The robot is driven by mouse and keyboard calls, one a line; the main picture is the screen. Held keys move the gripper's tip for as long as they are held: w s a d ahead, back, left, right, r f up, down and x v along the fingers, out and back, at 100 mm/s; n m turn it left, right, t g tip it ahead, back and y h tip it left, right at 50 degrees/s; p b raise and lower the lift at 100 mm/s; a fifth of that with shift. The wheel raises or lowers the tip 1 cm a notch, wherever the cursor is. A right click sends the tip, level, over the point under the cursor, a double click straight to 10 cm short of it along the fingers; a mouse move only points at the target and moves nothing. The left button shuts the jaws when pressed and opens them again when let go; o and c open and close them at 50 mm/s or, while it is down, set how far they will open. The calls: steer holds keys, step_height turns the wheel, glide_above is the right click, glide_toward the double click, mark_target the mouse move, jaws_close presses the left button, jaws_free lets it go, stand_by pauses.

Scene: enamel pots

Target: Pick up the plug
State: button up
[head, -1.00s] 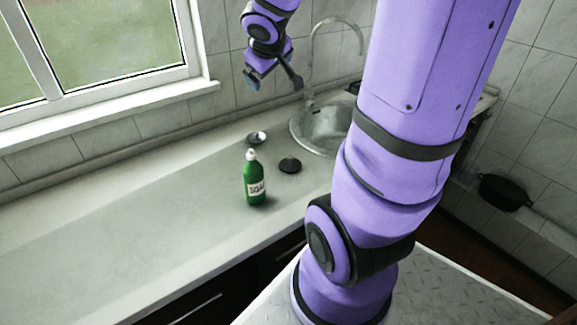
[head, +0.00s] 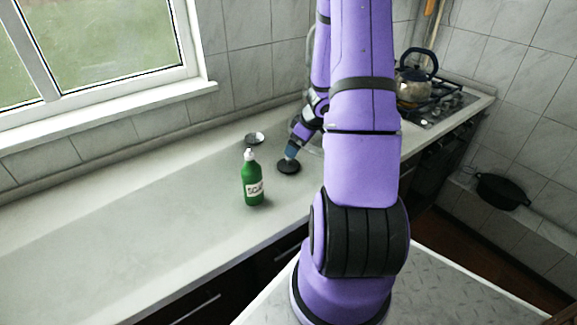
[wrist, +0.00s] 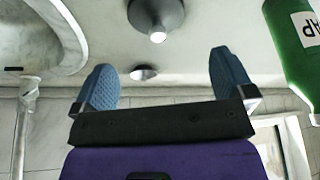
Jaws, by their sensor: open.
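A dark round disc (head: 289,167), which looks like the plug, lies on the counter between the soap bottle and the sink. In the wrist view it appears at the top as a dark grey disc (wrist: 150,12) with a pale knob. A smaller metallic disc (head: 256,138) lies behind it near the wall; it also shows in the wrist view (wrist: 143,72). I cannot be sure which of the two is the plug. My gripper (wrist: 163,62) is open with nothing between its blue fingers. In the head view its fingertips (head: 291,153) are just above or beside the dark disc.
A green soap bottle (head: 254,181) stands upright left of the dark disc, and close on the right in the wrist view (wrist: 300,45). The sink (wrist: 40,40) is mostly hidden by my arm in the head view. A kettle (head: 414,88) stands on the stove. The left counter is clear.

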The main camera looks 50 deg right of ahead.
mark_target(288, 160)
steer(key=shift+d+x, duration=0.2)
steer(key=shift+x, duration=4.65)
steer(key=shift+w, duration=0.2)
steer(key=c, duration=0.7)
